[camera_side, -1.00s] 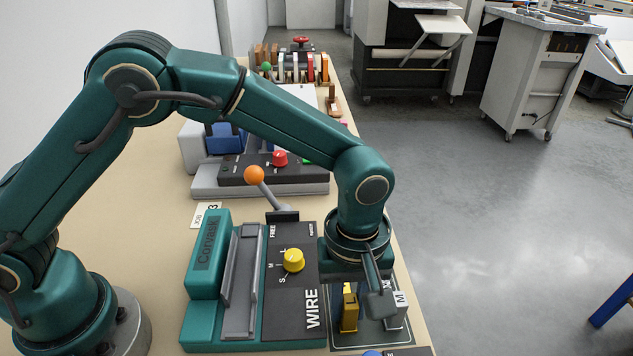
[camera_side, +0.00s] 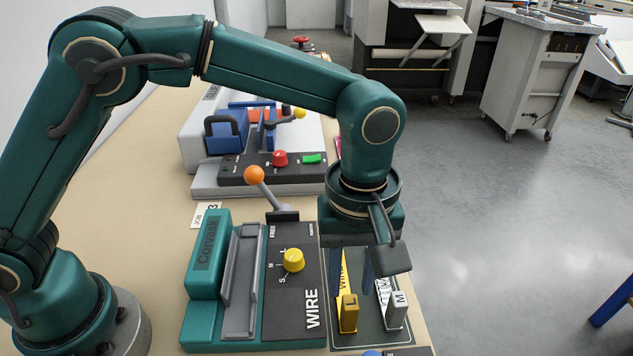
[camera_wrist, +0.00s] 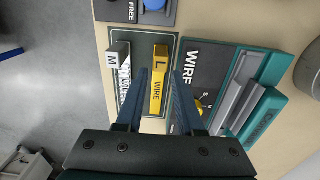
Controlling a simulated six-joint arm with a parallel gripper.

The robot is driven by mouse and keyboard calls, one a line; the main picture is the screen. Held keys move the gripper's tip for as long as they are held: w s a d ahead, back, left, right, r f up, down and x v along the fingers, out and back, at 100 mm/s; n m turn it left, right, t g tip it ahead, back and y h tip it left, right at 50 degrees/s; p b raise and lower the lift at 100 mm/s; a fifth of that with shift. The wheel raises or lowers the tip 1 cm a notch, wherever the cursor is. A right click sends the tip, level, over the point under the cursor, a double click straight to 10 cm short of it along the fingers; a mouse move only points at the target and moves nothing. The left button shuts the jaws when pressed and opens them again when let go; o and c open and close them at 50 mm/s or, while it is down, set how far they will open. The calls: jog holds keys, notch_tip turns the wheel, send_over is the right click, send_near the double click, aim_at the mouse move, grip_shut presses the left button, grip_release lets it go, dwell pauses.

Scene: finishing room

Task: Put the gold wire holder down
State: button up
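The gold wire holder (camera_side: 348,313), marked L, rests on a dark mat (camera_side: 372,339) beside the binding machine. Its yellow strip with WIRE lettering shows in the wrist view (camera_wrist: 157,95). A silver-white holder marked M (camera_side: 397,311) is on the same mat, to its right in the side view. My gripper (camera_wrist: 160,73) is open, with its two dark blue fingers apart and empty. In the side view it hangs above the mat, over the holders' far part. In the wrist view the gold holder shows between the fingers, with a gap on either side.
The teal and black binding machine (camera_side: 205,290) stands close left of the mat, with a yellow knob (camera_side: 293,260) and an orange-tipped lever (camera_side: 254,174). A grey machine with a red knob (camera_side: 280,158) stands behind. The bench edge is close on the right.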

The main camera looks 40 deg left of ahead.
notch_tip(320, 180, up, 6)
jog(key=shift+f, duration=0.1)
jog(key=a+r+m+t, duration=0.1)
jog(key=a+r+m, duration=0.1)
jog(key=a+r, duration=0.3)
jog(key=s+a+f+m+t, duration=0.2)
jog(key=s+a+m+t, duration=0.2)
jog(key=s+a+m, duration=0.3)
jog(key=s+a, duration=0.3)
jog(key=a, duration=0.3)
jog(key=shift+s+a+f+t, duration=0.2)
jog(key=shift+s+t, duration=0.1)
jog(key=shift+s, duration=0.1)
